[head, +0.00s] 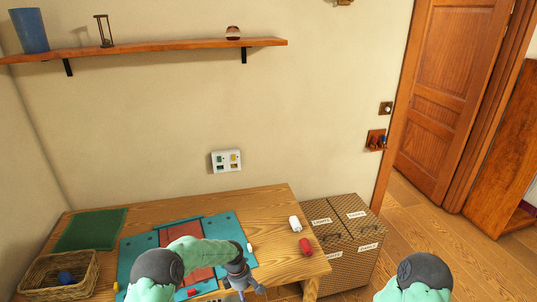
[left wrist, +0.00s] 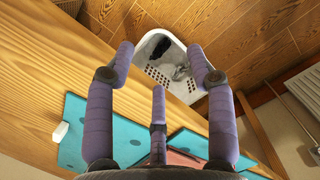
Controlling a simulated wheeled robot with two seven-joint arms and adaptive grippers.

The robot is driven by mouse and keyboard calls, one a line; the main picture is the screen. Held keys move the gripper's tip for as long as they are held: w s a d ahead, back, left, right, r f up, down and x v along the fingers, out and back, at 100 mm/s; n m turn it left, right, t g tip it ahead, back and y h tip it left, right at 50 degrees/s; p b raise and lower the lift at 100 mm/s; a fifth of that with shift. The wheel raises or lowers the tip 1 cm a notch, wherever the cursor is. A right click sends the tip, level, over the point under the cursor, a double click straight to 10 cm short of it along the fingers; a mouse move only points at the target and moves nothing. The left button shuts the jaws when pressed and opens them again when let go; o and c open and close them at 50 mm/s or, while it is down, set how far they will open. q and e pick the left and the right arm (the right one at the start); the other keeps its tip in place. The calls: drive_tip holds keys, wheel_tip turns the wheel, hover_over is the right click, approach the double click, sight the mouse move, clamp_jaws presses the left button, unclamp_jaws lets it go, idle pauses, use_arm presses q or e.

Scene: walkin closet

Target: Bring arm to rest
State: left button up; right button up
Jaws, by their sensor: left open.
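My left arm reaches in over the wooden table (head: 275,215) in the head view. Its gripper (head: 243,291) is near the table's front edge, over the front of the teal board (head: 235,222). In the left wrist view the purple fingers of this gripper (left wrist: 160,62) are spread apart with nothing between them. They point past the table edge toward a white laundry basket (left wrist: 158,72) on the floor, which holds dark and grey cloth. Part of my right arm shows at the lower right of the head view; its gripper is out of frame.
A wicker basket (head: 35,270) with a blue ball and a green mat (head: 92,229) are on the table's left. A white cylinder (head: 295,223) and a red one (head: 306,246) lie at its right. Cardboard boxes (head: 350,270) stand beside the table. A shelf (head: 150,48) hangs above.

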use_arm(q)
drive_tip(key=s+f+m+h+b, duration=0.2)
drive_tip(key=s+f+m, duration=0.65)
drive_tip(key=s, duration=0.75)
drive_tip(key=s+a+f+m, duration=0.1)
drive_tip(key=s+m, duration=0.1)
drive_tip(key=s, duration=0.6)
drive_tip(key=s+a+f+m+b, duration=0.1)
drive_tip(key=s+f+m, duration=0.1)
drive_tip(key=s, duration=0.6)
drive_tip(key=shift+s+m, duration=0.3)
drive_tip(key=shift+m, duration=0.45)
